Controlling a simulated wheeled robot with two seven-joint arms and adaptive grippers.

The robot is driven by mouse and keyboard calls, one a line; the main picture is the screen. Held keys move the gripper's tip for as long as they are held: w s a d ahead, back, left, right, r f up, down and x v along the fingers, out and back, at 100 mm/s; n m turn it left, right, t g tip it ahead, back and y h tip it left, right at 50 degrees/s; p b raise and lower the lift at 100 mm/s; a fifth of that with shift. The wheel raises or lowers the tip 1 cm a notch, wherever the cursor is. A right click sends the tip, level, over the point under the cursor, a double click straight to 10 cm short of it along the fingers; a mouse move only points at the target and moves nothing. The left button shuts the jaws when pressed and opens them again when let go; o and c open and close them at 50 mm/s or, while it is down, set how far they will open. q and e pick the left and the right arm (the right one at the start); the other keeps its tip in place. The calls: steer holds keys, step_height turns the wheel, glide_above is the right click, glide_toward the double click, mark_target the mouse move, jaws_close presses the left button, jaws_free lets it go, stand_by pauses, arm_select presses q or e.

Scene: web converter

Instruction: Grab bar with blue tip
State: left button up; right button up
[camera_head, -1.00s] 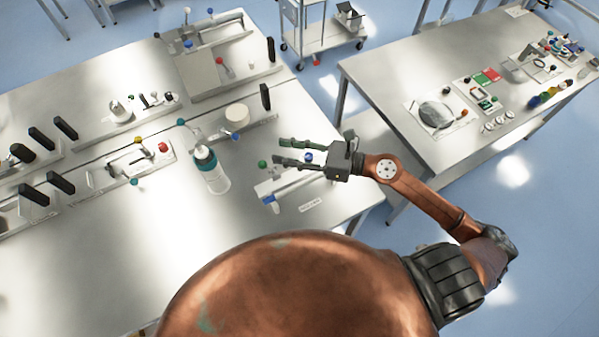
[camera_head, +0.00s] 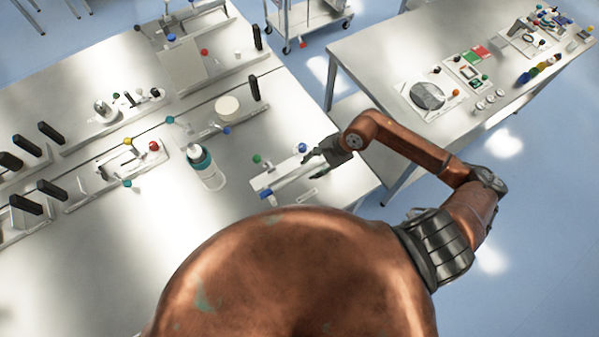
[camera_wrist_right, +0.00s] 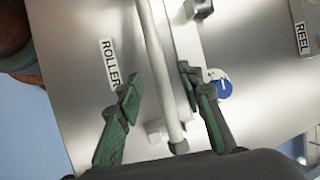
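My right gripper (camera_head: 314,164) is low over the near right corner of the left workbench. In the right wrist view its two green-padded fingers (camera_wrist_right: 160,112) are open. They are apart on either side of a pale bar (camera_wrist_right: 155,60), which ends in a dark grey tip between them. A round blue knob (camera_wrist_right: 223,89) is just outside the right finger. In the head view the white bar fixture (camera_head: 285,178) has a blue tip (camera_head: 266,194) at its near left end and another blue knob (camera_head: 302,147) at its far side. My left gripper is not in view.
In the wrist view the labels ROLLER (camera_wrist_right: 109,62) and REEL (camera_wrist_right: 302,38) flank the bar. A second bench (camera_head: 390,50) is at right.

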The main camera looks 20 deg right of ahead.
steer(key=shift+x, duration=1.05)
steer(key=shift+a, duration=0.1)
jaws_close()
steer(key=shift+r, duration=0.1)
